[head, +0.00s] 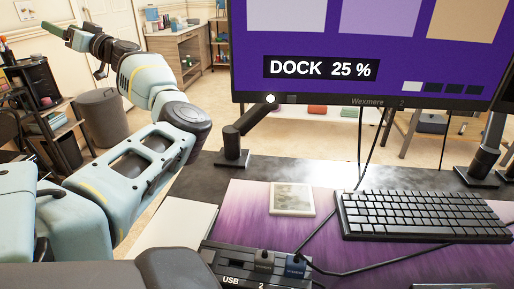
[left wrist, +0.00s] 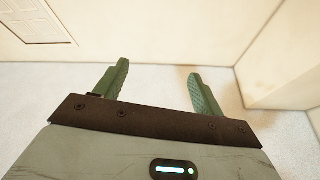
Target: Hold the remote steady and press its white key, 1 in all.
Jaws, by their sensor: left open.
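I cannot make out a remote or a white key in either view. My left gripper (head: 58,31) is raised at the top left of the head view, far from the desktop and pointing away from it. In the left wrist view its two green fingers stand apart with nothing between them (left wrist: 158,72), facing pale floor and wall. My right gripper is not in view.
On the purple mat (head: 245,213) lie a pale square tile (head: 291,199) and a black keyboard (head: 420,215). A USB hub (head: 262,265) with plugged cables is at the front.

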